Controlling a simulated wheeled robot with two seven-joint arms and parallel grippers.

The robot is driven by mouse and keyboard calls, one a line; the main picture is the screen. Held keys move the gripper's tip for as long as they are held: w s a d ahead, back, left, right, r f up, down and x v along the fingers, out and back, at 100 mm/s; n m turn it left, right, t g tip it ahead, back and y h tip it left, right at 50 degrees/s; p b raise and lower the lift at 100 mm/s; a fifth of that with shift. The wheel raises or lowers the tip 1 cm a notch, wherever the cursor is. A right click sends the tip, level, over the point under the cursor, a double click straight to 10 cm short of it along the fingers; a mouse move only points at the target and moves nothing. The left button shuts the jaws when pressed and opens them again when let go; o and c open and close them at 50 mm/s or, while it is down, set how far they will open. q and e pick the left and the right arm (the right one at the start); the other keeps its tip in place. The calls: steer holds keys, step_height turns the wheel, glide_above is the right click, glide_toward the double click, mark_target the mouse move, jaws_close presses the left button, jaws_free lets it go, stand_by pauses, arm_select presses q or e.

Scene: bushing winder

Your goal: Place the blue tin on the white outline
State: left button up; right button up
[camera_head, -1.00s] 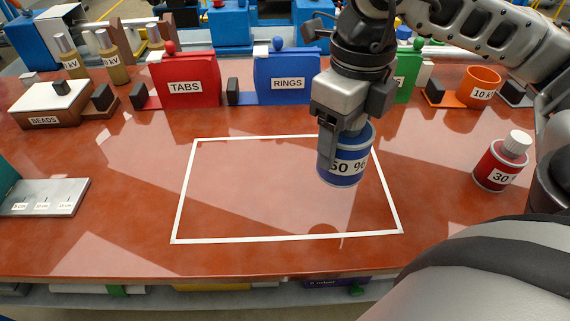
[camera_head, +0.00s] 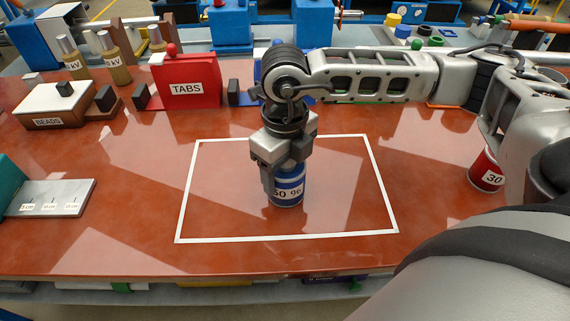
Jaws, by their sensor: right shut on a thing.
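The blue tin (camera_head: 289,190) carries a white label that reads like "50 %". It is upright within the area bounded by the white outline (camera_head: 186,200), near the middle. It looks at or very near the table surface; I cannot tell whether it touches. My right gripper (camera_head: 284,172) comes down from above and is shut on the tin, hiding its top. The white outline is a thin rectangle on the red-brown table, and its far edge is partly hidden behind my arm. My left gripper is not in view.
A red tin (camera_head: 486,170) stands at the right, partly hidden by my arm. A red TABS holder (camera_head: 187,84), a BEADS box (camera_head: 58,108) and several small bottles line the back left. A grey plate (camera_head: 48,198) lies at the left. The outline's interior is otherwise clear.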

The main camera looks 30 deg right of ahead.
steer(key=shift+f, duration=0.2)
steer(key=o, duration=1.1)
steer(key=shift+r, duration=0.15)
steer(key=shift+r, duration=0.25)
step_height(320, 180, up, 12)
steer(key=shift+f+b, duration=0.15)
steer(key=shift+b, duration=0.3)
